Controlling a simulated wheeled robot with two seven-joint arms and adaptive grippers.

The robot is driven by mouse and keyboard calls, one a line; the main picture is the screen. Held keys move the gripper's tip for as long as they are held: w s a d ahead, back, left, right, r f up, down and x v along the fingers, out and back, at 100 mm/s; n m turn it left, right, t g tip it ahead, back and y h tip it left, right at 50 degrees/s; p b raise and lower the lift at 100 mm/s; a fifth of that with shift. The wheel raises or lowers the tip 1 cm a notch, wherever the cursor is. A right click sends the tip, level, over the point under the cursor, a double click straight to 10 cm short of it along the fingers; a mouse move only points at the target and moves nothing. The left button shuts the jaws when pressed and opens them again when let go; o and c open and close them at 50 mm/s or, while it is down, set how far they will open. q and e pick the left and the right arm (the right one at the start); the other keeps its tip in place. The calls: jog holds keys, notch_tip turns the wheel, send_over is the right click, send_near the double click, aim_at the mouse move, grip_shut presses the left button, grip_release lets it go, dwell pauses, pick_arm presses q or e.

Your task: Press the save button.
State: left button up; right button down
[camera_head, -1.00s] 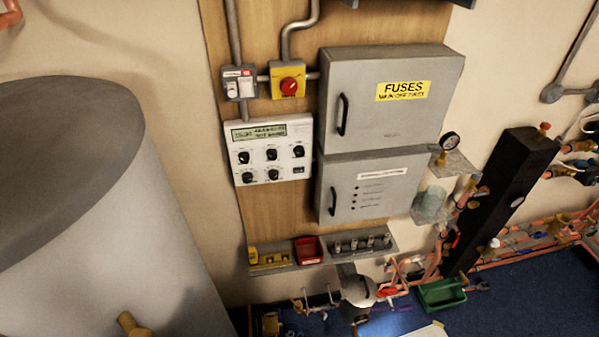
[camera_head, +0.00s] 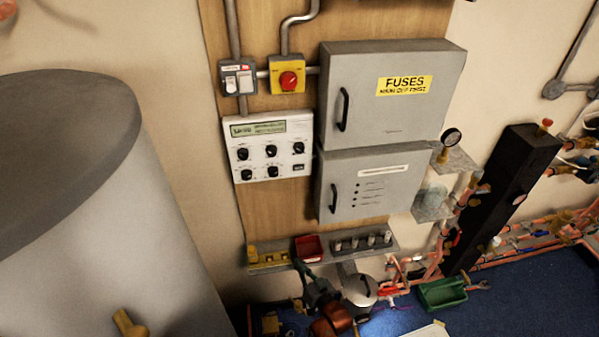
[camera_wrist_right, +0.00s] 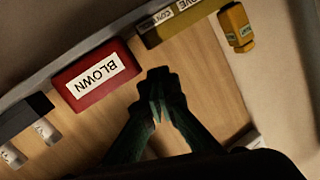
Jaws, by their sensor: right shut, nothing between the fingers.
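A white control panel (camera_head: 268,149) with a greenish display (camera_head: 258,129) and several black knobs hangs on the wooden board. A small dark rectangular button (camera_head: 298,167) sits at its lower right; its label is too small to read, so I cannot confirm it is the save button. My right gripper (camera_head: 299,264) is below the panel, close to the shelf. In the right wrist view its green fingers (camera_wrist_right: 157,85) are together and empty, with wooden board behind them. My left gripper is not in view.
A red tray (camera_head: 308,248) marked BLOWN in the wrist view (camera_wrist_right: 92,78) is on the narrow shelf (camera_head: 335,258) above my right gripper. Grey fuse cabinets (camera_head: 395,105) stand right of the panel. A large grey tank (camera_head: 85,200) fills the left.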

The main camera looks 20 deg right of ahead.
notch_tip(320, 180, up, 18)
jog(key=w+m+t, duration=0.2)
jog(key=w+t, duration=0.1)
jog(key=t, duration=0.2)
jog(key=m+t+h, duration=0.5)
send_near(299, 167)
jog(key=s+a+r, duration=0.2)
jog(key=s+r, duration=0.4)
jog(key=shift+w+b, duration=0.25)
jog(key=shift+b, duration=0.15)
jog(key=shift+w, duration=0.15)
jog(key=w+d+b, duration=0.2)
jog(key=w, duration=0.6)
jog(key=shift+b, duration=0.35)
jog(key=shift+w+d, duration=0.1)
jog(key=shift+w, duration=0.1)
jog(key=shift+w, duration=0.35)
